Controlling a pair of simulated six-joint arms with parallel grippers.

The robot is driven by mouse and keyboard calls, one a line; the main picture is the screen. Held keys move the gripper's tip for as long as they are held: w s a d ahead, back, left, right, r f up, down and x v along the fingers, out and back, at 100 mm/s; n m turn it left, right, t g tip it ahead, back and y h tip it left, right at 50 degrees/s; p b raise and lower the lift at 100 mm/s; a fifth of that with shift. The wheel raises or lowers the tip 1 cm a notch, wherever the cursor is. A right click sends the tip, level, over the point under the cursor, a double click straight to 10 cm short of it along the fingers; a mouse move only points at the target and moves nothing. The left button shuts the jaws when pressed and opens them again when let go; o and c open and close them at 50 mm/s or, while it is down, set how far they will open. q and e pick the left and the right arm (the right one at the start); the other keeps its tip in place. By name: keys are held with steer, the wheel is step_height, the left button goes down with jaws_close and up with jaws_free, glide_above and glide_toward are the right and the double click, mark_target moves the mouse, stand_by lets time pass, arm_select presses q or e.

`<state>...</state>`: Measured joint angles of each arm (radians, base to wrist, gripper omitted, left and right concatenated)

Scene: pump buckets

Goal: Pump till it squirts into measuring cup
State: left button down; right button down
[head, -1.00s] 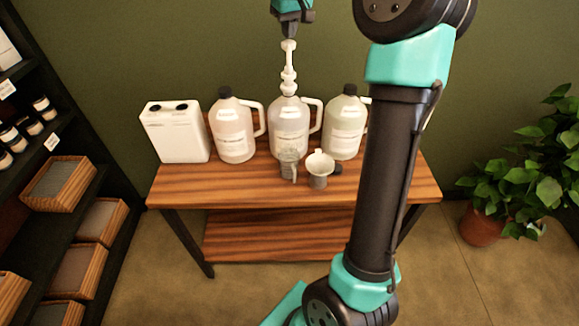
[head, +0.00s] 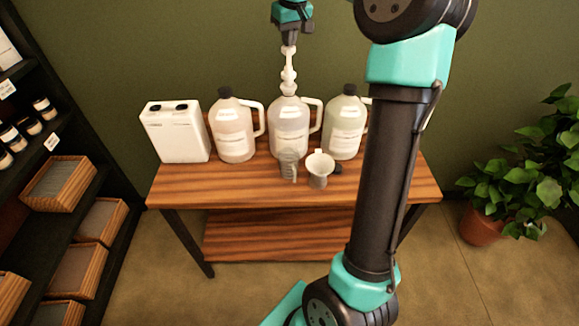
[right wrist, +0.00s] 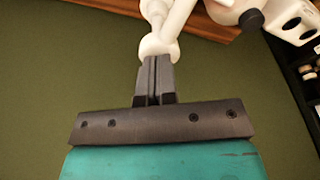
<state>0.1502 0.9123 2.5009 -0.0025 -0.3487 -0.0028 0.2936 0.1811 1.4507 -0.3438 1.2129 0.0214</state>
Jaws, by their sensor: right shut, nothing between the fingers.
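A white pump (head: 289,72) stands upright in the middle jug (head: 289,128) on the wooden table (head: 182,185). A clear measuring cup (head: 288,165) stands in front of that jug. My right gripper (head: 289,40) is above the pump with its fingers pointing down at the pump head. In the right wrist view the fingers (right wrist: 155,62) are shut together with nothing between them, at the white pump top (right wrist: 160,45). They seem to touch it. My left gripper is not in view.
A jug (head: 234,130) stands left of the pump jug and another (head: 345,125) stands right of it. A white container (head: 175,135) is at the table's left end. A white funnel (head: 319,168) stands beside the cup. Shelves and a plant (head: 530,165) flank the table.

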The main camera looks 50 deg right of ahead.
steer(key=shift+f, duration=1.45)
steer(key=shift+r, duration=2.7)
steer(key=shift+f, duration=0.1)
